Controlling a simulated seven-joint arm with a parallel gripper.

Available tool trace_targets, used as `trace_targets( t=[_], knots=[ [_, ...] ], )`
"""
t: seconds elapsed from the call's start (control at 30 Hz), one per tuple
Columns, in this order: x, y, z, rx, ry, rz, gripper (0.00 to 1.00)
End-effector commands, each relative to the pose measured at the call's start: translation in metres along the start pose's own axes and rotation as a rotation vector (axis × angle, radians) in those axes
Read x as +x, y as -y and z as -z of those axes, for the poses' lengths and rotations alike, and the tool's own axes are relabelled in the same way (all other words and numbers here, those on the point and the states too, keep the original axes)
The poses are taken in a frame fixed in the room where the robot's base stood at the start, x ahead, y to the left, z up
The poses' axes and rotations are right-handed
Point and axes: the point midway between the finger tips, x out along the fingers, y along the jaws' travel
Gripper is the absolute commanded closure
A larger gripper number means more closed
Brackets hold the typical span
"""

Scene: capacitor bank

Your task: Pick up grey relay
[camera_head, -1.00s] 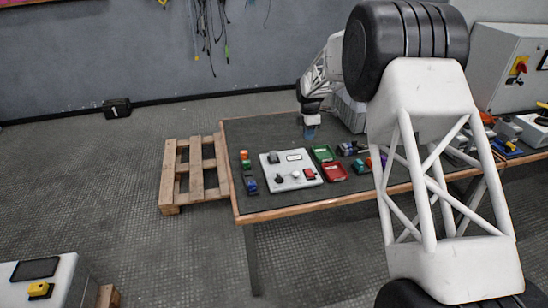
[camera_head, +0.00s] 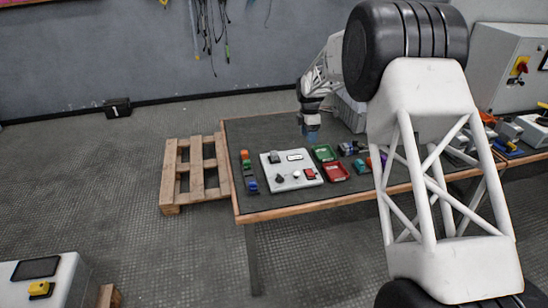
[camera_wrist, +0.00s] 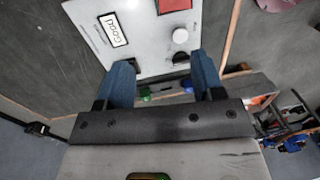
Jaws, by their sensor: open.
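I cannot clearly pick out the grey relay. A small greyish part (camera_head: 345,149) lies right of the green tray in the head view, too small to identify. My gripper (camera_head: 312,137) hangs over the table behind the white panel and the green tray. In the wrist view its two blue fingers (camera_wrist: 163,72) are spread apart with nothing held between them. The white panel (camera_wrist: 145,30), with a label, a red part and knobs, shows beyond the fingers. A small green part (camera_wrist: 145,94) and a blue part (camera_wrist: 187,85) show between them.
The white panel (camera_head: 275,182) lies on the dark table (camera_head: 262,130). Beside it are a green tray (camera_head: 323,153) and a red tray (camera_head: 335,172). Small orange, green and blue parts (camera_head: 248,172) line the left side. A wooden pallet (camera_head: 170,185) stands on the floor to the left.

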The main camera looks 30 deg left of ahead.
Motion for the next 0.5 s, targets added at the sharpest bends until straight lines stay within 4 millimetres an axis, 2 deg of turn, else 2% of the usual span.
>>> trace_targets(
  t=[0.17, 0.27, 0.5],
  knots=[
    [0.006, -0.011, 0.014, 0.000, 0.015, -0.010, 0.38],
    [0.011, -0.022, 0.029, 0.000, 0.030, -0.022, 0.38],
    [0.029, -0.056, 0.077, 0.002, 0.078, -0.067, 0.38]
  ],
)
